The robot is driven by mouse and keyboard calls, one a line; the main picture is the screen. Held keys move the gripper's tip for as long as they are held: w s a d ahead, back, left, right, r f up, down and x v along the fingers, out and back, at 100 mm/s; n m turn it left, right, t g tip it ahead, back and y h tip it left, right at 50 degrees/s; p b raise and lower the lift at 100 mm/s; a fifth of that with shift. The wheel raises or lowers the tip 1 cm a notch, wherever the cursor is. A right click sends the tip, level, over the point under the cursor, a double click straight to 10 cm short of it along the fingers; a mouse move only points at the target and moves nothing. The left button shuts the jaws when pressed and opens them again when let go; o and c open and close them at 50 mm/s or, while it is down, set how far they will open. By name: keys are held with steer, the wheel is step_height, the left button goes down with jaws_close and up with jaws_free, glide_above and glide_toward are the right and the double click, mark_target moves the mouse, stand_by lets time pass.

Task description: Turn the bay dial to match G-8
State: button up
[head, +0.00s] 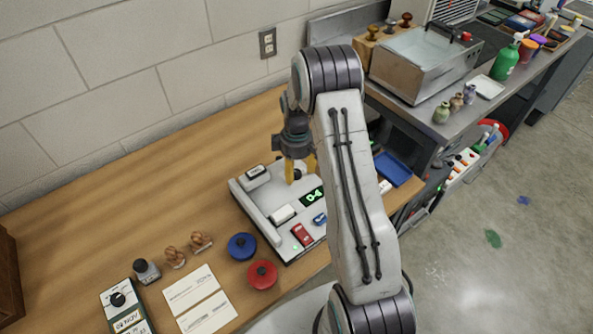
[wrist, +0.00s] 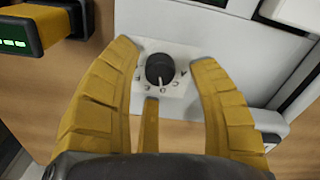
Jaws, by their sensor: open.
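The bay dial, a small black round knob (wrist: 160,69) on a pale plate with letters around it, shows in the wrist view between my yellow fingers. The letters are too small to read surely. My gripper (wrist: 165,55) is open, one finger either side of the dial, with a gap on both sides. In the head view my gripper (head: 301,167) points down over the grey console (head: 258,206), at its back edge. The dial is mostly hidden there by the fingers.
A red block (head: 302,235) and a white block (head: 282,214) sit on the console. A blue tray (head: 393,169) is right of my arm. The table's back left is clear.

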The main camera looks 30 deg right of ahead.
steer(key=shift+f, duration=0.65)
steer(key=shift+c, duration=0.3)
jaws_close()
